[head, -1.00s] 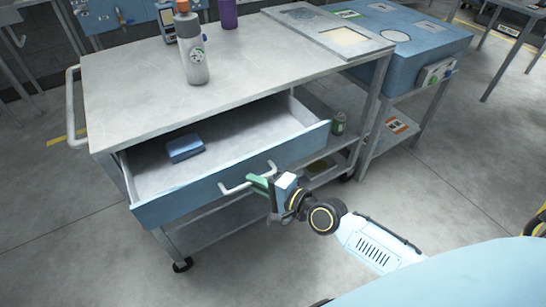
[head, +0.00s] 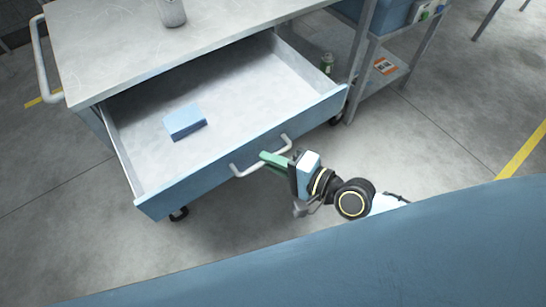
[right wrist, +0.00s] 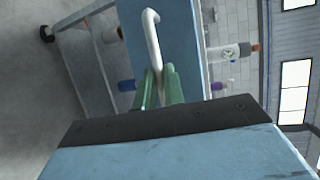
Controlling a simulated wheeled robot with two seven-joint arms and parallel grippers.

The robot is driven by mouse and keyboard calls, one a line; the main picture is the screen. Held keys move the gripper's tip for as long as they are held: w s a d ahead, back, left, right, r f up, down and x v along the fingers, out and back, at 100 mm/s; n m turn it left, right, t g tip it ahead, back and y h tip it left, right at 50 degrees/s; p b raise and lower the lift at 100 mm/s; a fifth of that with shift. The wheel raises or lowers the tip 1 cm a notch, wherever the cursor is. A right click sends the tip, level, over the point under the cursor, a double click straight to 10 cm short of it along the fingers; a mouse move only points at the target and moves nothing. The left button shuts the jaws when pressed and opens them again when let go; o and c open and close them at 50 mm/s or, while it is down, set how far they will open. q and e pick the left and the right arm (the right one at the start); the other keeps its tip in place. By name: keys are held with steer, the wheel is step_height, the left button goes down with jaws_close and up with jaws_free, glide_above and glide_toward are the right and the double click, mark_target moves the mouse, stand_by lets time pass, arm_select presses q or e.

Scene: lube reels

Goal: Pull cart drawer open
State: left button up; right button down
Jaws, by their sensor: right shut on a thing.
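The cart's blue drawer (head: 240,160) stands pulled out from under the grey cart top (head: 130,45). Its white bar handle (head: 245,171) is on the front panel. My right gripper (head: 270,160) is at the handle, with its green fingers shut on the bar. In the right wrist view the handle (right wrist: 152,40) runs down between the two green fingers (right wrist: 158,88). A blue block (head: 185,122) lies inside the drawer on its left side. My left gripper is in neither view.
A grey bottle (head: 171,12) stands on the cart top. A green can (head: 327,62) is on the cart's lower shelf. A blue cabinet stand (head: 390,12) is at the upper right. The floor in front of the drawer is clear.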

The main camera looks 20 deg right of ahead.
steer(key=c, duration=1.5)
jaws_free()
steer(key=v, duration=1.3)
steer(key=shift+s+d, duration=0.15)
